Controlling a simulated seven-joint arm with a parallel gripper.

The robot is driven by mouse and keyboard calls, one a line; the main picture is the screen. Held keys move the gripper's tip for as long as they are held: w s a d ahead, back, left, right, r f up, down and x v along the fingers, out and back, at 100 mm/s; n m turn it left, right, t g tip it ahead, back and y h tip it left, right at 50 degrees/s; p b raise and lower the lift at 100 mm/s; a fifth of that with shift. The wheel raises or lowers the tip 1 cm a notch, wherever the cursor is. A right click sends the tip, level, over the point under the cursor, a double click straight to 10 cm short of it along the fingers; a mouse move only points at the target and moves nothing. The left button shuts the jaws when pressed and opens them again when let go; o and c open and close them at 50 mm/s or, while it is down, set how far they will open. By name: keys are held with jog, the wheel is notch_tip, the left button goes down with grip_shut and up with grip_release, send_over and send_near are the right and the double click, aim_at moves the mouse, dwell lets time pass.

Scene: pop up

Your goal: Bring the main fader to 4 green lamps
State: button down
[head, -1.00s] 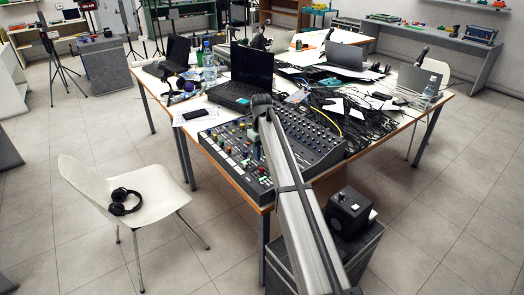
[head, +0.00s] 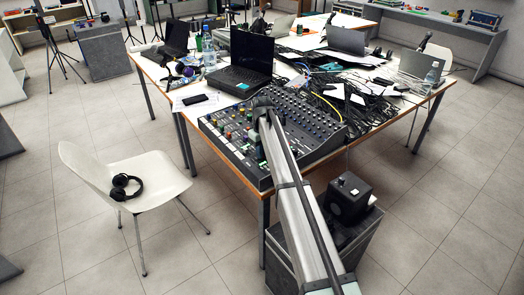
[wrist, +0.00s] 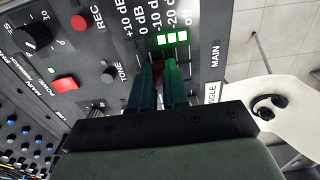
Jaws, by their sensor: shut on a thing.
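The mixer's MAIN section fills the wrist view, with a dB scale running from +10 dB to off on its panel (wrist: 205,72). Three green lamps (wrist: 172,39) are lit in a row beside the scale. My gripper (wrist: 160,70) is shut on the red main fader cap (wrist: 158,65), which shows between its two fingers. The fingers hide most of the fader and its slot.
A red REC button (wrist: 79,22), a TONE knob (wrist: 107,74) and a red POWER button (wrist: 65,83) sit close by on the panel. A white chair with headphones (head: 126,187) stands left of the table. A black box (head: 347,198) stands at the right.

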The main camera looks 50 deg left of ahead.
jog(key=shift+w, duration=0.2)
dwell(0.4)
jog(key=c, duration=1.1)
grip_release()
jog(key=shift+o, duration=0.2)
